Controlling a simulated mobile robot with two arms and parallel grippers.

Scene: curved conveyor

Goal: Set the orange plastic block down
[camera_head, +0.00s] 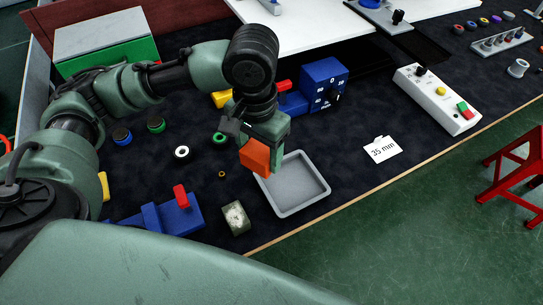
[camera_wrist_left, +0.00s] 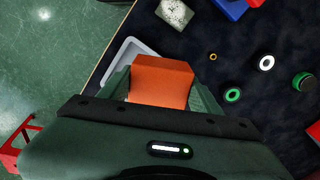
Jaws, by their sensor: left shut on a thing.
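The orange plastic block (camera_head: 255,158) is held in my left gripper (camera_head: 262,150), which is shut on it. In the head view the block shows at the left rim of a grey tray (camera_head: 319,193), and it looks raised above the table. In the left wrist view the block (camera_wrist_left: 160,82) sits between the two fingers of the gripper (camera_wrist_left: 163,95) and covers part of the tray (camera_wrist_left: 122,55). The part of the tray that shows is empty. My right gripper is not in view.
A speckled stone-like block (camera_head: 236,218) stands left of the tray. Blue fixtures (camera_head: 166,216) lie at lower left. A white ring (camera_head: 182,152) and a green ring (camera_head: 220,138) lie nearby. A "35 min" card (camera_head: 382,149) and a control box (camera_head: 437,98) are at right. Dark mat around the card is clear.

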